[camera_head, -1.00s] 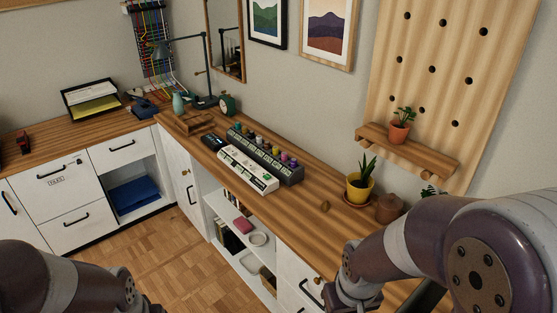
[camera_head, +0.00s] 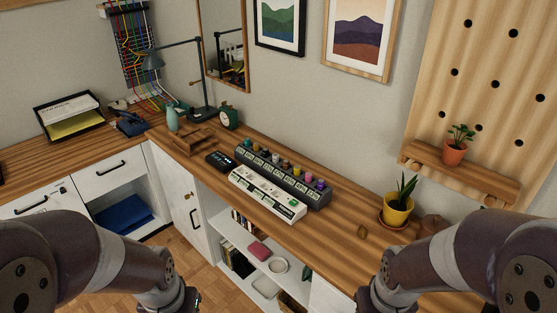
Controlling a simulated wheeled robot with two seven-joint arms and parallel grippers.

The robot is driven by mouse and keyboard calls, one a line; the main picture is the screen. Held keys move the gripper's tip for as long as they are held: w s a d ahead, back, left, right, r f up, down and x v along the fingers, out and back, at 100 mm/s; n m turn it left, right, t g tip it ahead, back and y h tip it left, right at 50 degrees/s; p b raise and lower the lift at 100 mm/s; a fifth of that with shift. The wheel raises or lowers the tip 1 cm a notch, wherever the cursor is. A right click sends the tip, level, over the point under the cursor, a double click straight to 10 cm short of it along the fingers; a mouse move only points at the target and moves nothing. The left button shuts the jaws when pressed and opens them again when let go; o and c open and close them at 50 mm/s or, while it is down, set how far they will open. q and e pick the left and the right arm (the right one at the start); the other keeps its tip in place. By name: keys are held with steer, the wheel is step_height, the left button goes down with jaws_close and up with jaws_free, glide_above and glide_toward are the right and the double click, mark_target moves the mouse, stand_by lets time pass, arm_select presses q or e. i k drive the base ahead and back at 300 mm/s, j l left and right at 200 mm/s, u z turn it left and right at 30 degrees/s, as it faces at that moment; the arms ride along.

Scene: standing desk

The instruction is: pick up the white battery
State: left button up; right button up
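A long white unit (camera_head: 268,195) with small dark and green markings lies on the wooden desk in the middle of the view. Behind it stands a dark rack (camera_head: 283,175) with a row of several coloured round-topped items. A small black device (camera_head: 219,161) with a lit display sits at the white unit's left end. I cannot make out a separate white battery at this size. My two arms come in from the lower left and lower right corners, short of the desk items. Neither gripper's fingers show.
A yellow pot with a plant (camera_head: 397,209) and a small brown object (camera_head: 362,231) stand to the right on the desk. A desk lamp (camera_head: 199,80), green clock (camera_head: 228,117) and wooden tray (camera_head: 196,140) stand to the left. Open shelves (camera_head: 249,258) lie below the desk.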

mark_target(276, 155)
steer(key=z, duration=1.1)
steer(key=i+j+z, duration=0.1)
steer(key=j+z, duration=1.05)
steer(key=z, duration=0.15)
steer(key=k+j+z, duration=0.1)
steer(key=j+z, duration=0.35)
steer(key=k+j+z, duration=0.15)
steer(key=z, duration=0.3)
steer(key=k+j+z, duration=0.1)
steer(key=k+j, duration=0.35)
steer(key=j, duration=0.2)
steer(key=k+j+z, duration=0.1)
steer(key=k+j, duration=0.35)
steer(key=j, duration=0.2)
steer(key=k+j+z, duration=0.1)
steer(key=k+j, duration=0.4)
steer(key=j, duration=0.1)
